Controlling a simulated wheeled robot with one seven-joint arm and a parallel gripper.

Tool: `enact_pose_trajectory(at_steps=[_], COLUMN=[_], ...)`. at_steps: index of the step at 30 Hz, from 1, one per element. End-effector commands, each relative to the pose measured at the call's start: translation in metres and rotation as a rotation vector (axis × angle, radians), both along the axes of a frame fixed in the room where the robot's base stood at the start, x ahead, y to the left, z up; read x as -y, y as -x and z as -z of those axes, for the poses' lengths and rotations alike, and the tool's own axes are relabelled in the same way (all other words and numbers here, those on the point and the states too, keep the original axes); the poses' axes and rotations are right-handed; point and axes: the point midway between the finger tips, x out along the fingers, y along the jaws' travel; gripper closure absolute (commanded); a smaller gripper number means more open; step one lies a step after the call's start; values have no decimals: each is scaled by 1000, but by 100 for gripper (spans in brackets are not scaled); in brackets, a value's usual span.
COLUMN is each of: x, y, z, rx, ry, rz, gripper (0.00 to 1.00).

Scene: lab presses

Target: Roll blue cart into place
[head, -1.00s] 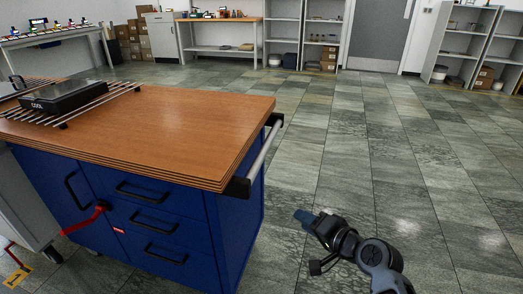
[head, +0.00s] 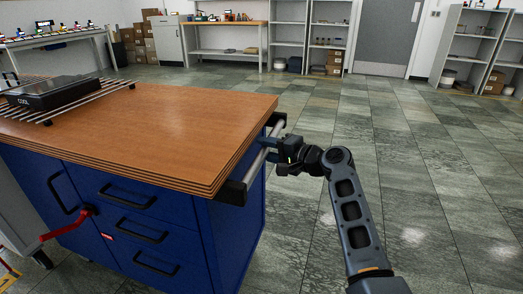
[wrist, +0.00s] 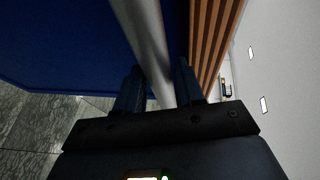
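The blue cart (head: 235,235) stands at the left of the head view, with a wooden top (head: 150,120), black drawer pulls and a silver handle bar (head: 250,168) on its right end. My gripper (head: 266,147) is at that bar. In the wrist view the bar (wrist: 148,45) passes between the two fingers of my gripper (wrist: 160,85), which stand apart on either side of it. Small gaps seem to show beside the bar, so the fingers look open around it.
A black device (head: 52,94) on a metal rack sits on the cart top. A red lever (head: 68,225) is at the cart's left front, beside a grey unit. The tiled floor (head: 400,170) to the right is clear. Shelves and a grey door (head: 382,38) are at the back.

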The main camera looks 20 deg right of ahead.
Motion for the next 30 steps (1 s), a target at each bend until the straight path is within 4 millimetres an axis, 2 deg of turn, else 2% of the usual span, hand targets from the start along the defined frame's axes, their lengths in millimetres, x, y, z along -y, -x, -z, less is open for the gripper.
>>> enact_pose_trajectory(at_steps=[6,16,27,30], x=[-11,-13,-13,-13], y=[-18,-21,-21,-21], z=[5,5,5,5], rx=[-1,1,0,0], ry=[-1,1,0,0], rz=[0,1,1,1], gripper=[62,62,98,100])
